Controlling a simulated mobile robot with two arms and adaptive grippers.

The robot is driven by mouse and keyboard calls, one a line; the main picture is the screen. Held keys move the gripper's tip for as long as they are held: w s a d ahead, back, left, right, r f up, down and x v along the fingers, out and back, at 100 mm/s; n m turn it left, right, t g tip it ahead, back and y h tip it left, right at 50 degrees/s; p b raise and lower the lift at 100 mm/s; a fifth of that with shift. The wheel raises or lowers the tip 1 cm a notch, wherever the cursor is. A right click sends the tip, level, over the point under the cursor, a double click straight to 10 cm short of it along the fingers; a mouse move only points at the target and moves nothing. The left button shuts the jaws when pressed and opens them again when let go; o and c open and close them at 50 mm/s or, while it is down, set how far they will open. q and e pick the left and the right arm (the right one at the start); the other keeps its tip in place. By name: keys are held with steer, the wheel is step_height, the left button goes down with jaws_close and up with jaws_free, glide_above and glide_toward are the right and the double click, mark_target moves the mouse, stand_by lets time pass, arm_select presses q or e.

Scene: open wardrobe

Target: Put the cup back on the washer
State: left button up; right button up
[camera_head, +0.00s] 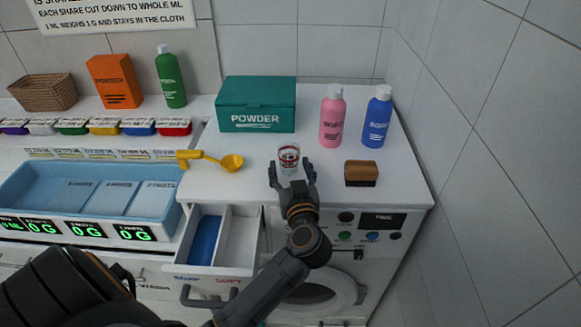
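The cup (288,158) is small and clear with red markings. It is upright at the front middle of the white washer top (324,179); I cannot tell whether its base touches the surface. My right gripper is not in view.
A yellow scoop (231,162) lies left of the cup, a brown brush (361,173) right. Behind stand a green powder box (256,104), pink bottle (332,117) and blue bottle (377,117). The washer's drawer (239,239) is open below. A tiled wall bounds the right.

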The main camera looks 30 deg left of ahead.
arm_select(q)
steer(key=shift+r, duration=0.15)
steer(key=b+v, duration=0.2)
steer(key=v, duration=1)
steer(key=shift+d, duration=0.1)
